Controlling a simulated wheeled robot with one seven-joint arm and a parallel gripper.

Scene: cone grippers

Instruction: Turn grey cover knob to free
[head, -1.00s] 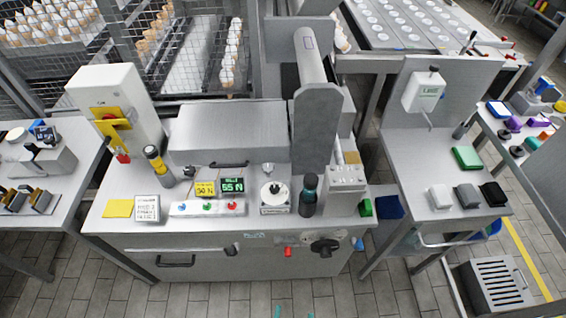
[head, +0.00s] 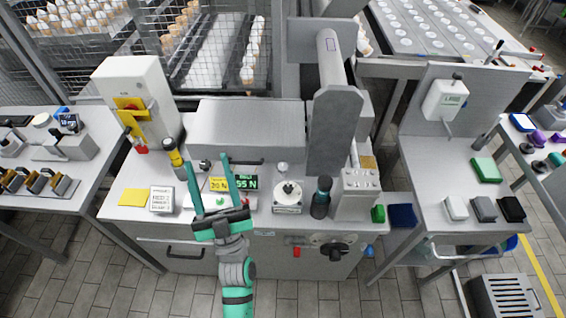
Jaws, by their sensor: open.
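A grey box-shaped cover (head: 250,130) sits at the back of the bench in the head view. Two small round knobs show at its front lower edge: a dark one (head: 205,164) at the left and a pale one (head: 282,167) at the right. I cannot tell which is the cover knob, or how either is turned. My gripper (head: 208,161), with teal fingers, is open and empty above the front of the bench. Its fingertips appear on either side of the dark knob in the picture; their height above it is unclear. The fingers and palm partly hide the button panel and displays.
A yellow-black cylinder (head: 174,158) stands left of my fingers. A white dial unit (head: 288,196) and a dark bottle (head: 321,197) stand to the right. A tall grey column (head: 333,140) rises beyond them. A yellow pad (head: 134,196) lies at the left.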

